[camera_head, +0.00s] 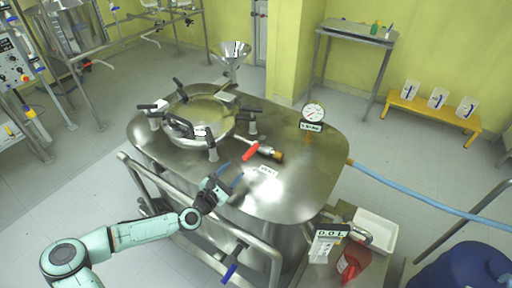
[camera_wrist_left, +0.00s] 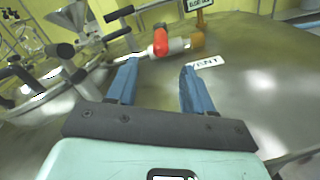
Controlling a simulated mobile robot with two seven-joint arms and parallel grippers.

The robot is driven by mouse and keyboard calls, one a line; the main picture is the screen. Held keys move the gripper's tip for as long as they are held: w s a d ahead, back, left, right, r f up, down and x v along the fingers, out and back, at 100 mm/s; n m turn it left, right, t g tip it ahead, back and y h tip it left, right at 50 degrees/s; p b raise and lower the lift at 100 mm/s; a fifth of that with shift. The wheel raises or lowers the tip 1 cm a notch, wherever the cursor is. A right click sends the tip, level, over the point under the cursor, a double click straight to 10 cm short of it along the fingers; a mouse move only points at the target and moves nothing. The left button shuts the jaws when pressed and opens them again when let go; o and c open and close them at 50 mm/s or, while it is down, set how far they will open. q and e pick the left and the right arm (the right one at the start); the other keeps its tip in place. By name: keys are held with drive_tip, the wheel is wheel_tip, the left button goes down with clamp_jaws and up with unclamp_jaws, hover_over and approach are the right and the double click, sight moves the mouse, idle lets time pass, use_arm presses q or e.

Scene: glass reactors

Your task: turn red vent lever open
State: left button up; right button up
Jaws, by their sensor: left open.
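The red vent lever (camera_head: 250,151) sits on a small metal valve (camera_head: 267,151) with a brass end, on top of the steel reactor (camera_head: 300,175). In the left wrist view the red lever (camera_wrist_left: 160,40) is ahead of the fingers, and the valve runs to its right. A label tag (camera_head: 267,172) lies on the lid beside the valve. My left gripper (camera_head: 229,176) is open and empty over the lid's near edge, apart from the lever. Its blue fingers (camera_wrist_left: 157,80) point toward the lever in the left wrist view. My right gripper is not in view.
A round manway with black clamp handles (camera_head: 200,115) stands left of the valve. A pressure gauge (camera_head: 313,112) rises behind it to the right. A steel rail (camera_head: 200,215) runs along the reactor's near side. The lid right of the valve is clear.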

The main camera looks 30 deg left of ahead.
sight(256, 147)
use_arm(q)
drive_tip(key=shift+w+d+r, duration=0.1)
drive_tip(key=shift+w+r, duration=0.05)
drive_tip(key=shift+w, duration=0.35)
drive_tip(key=w, duration=0.3)
drive_tip(key=w+p, duration=0.1)
drive_tip(key=w, duration=0.7)
drive_tip(key=shift+w+d+p, duration=0.1)
drive_tip(key=shift+d+p, duration=0.3)
clamp_jaws()
